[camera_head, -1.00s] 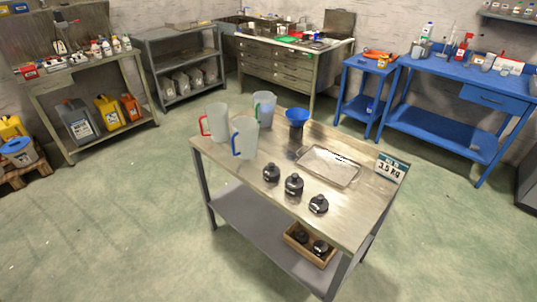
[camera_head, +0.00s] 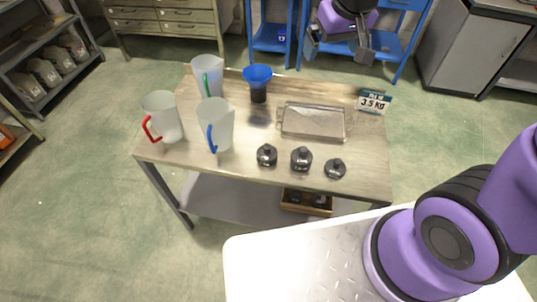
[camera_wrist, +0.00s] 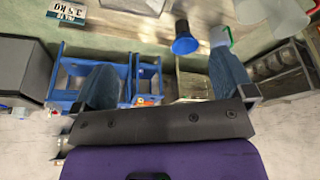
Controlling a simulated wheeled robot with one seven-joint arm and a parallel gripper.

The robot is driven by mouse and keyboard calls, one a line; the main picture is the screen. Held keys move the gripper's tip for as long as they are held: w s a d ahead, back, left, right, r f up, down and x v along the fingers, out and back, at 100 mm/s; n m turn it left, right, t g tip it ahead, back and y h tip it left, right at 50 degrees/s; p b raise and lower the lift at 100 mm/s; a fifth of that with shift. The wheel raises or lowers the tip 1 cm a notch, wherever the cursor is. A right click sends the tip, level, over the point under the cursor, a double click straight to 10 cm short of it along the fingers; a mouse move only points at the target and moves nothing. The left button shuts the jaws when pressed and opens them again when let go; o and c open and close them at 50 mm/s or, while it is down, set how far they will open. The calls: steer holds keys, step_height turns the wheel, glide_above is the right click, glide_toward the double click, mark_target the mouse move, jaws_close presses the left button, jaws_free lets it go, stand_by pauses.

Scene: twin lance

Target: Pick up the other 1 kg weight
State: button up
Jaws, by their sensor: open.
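Three dark weights stand in a row near the front edge of the table: a left one (camera_head: 267,155), a middle one (camera_head: 301,159) and a right one (camera_head: 335,168). Their labels are too small to read surely. More dark weights (camera_head: 320,200) lie in a wooden box (camera_head: 293,207) on the lower shelf, partly hidden by the tabletop edge. My gripper (camera_head: 338,50) is open and empty, beyond the table's far edge, well away from the weights. Its two fingers are wide apart in the wrist view (camera_wrist: 165,82), where no weight shows.
On the table (camera_head: 250,132) are a metal tray (camera_head: 315,121), a 3.5 kg sign (camera_head: 374,101), a blue funnel (camera_head: 258,76) and jugs with red (camera_head: 163,117), blue (camera_head: 217,127) and green (camera_head: 208,73) handles. A blue bench (camera_head: 398,52) stands behind. Floor around is clear.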

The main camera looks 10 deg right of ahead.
steer(key=w+a+f, duration=0.3)
steer(key=a+f, duration=0.1)
steer(key=f, duration=0.2)
steer(key=n+g, duration=0.2)
glide_above(267, 146)
steer(key=s, duration=0.1)
step_height(267, 146, down, 22)
steer(key=shift+w+f, duration=0.25)
steer(key=shift+f, duration=1.5)
steer(key=shift+w+f, duration=0.2)
steer(key=shift+f, duration=1.6)
steer(key=shift+w+f, duration=0.25)
steer(key=shift+f, duration=1.5)
steer(key=c, duration=1.4)
steer(key=shift+c, duration=1.1)
steer(key=shift+r, duration=0.1)
